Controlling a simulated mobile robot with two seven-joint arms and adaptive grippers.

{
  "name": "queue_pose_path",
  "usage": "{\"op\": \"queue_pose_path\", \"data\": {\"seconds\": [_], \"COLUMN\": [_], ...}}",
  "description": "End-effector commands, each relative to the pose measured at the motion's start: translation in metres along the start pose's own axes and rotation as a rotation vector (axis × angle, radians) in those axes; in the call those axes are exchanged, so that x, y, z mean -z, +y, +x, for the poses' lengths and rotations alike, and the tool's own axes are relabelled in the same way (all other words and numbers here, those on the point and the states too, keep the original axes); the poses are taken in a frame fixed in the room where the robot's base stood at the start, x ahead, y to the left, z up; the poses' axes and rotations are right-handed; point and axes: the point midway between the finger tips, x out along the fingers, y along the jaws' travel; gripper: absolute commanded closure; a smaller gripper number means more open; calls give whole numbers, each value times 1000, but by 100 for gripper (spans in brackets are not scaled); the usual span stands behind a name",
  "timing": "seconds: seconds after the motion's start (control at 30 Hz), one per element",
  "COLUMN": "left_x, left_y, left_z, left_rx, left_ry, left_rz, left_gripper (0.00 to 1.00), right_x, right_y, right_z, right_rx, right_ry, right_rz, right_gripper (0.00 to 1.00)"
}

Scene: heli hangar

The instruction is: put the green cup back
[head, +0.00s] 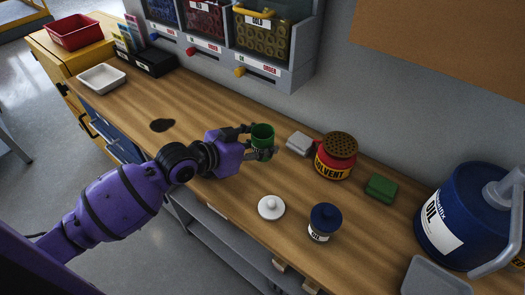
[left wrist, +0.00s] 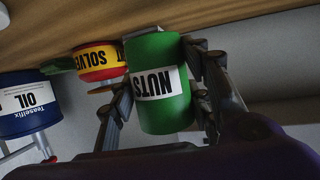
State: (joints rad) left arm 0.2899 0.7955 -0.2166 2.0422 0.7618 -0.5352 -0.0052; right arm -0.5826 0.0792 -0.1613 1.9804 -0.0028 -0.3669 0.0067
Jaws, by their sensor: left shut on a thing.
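The green cup (head: 262,133) is over the middle of the wooden workbench in the head view, its open top facing up. My left gripper (head: 257,142) is shut around its sides. In the left wrist view, which is upside down, the green cup (left wrist: 158,110) shows a white "NUTS" label between the two fingers of my left gripper (left wrist: 160,95). I cannot tell whether its base touches the bench. My right gripper is in neither view.
A grey block (head: 300,143), red solvent can (head: 335,160), green block (head: 381,187) and blue oil drum (head: 460,215) stand to the right. A white lid (head: 271,208) and blue jar (head: 323,222) are in front. A dark stain (head: 162,125) lies left. Bins (head: 260,35) hang behind.

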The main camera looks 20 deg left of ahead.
Motion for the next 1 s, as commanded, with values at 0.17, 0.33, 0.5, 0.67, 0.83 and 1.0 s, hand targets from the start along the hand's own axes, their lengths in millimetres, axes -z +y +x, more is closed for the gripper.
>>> {"op": "queue_pose_path", "data": {"seconds": [0.17,0.33,0.5,0.67,0.83,1.0], "left_x": [-6,-30,-33,-34,-37,-36], "left_y": [-4,-5,-5,-5,-5,-5], "left_z": [10,19,21,21,22,22], "left_rx": [0,0,0,0,0,0], "left_ry": [1,-1,3,2,1,2], "left_rz": [-2,-3,1,1,1,1], "left_gripper": [86,86,86,86,48,37], "right_x": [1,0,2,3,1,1], "right_y": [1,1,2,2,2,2], "right_z": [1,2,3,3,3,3], "right_rx": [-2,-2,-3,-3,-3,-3], "right_ry": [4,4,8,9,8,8], "right_rz": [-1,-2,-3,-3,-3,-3], "right_gripper": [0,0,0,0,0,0]}}
